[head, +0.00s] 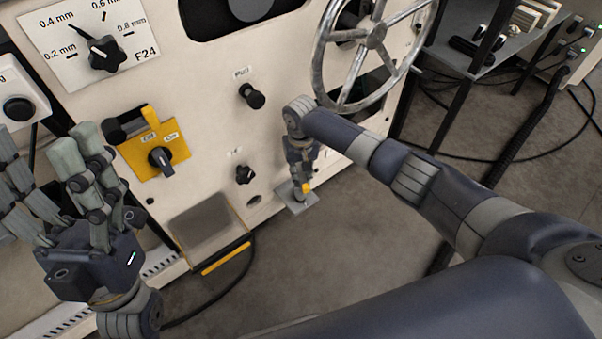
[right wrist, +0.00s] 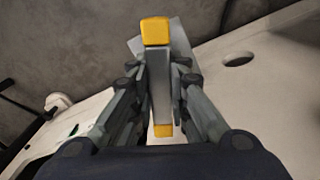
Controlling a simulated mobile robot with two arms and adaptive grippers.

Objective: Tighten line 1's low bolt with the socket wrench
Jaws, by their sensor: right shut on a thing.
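My right gripper (head: 301,184) reaches down low in front of the machine's cream panel in the head view. In the right wrist view my right gripper (right wrist: 162,88) is shut on a grey bar with yellow ends, which looks like the socket wrench (right wrist: 156,32). A yellow bit of the wrench (head: 306,187) shows at the fingers in the head view. A light grey plate (head: 293,204) is just behind and below it. I cannot make out the low bolt or whether the wrench touches it. My left gripper (head: 42,145) is open and empty at the left, fingers up.
A spoked handwheel (head: 375,38) stands out from the panel just above my right forearm. Black knobs (head: 252,96), a yellow switch plate (head: 160,150) and a gauge dial (head: 90,40) are on the panel. A round hole (right wrist: 238,59) shows in the right wrist view. Cables lie on the floor.

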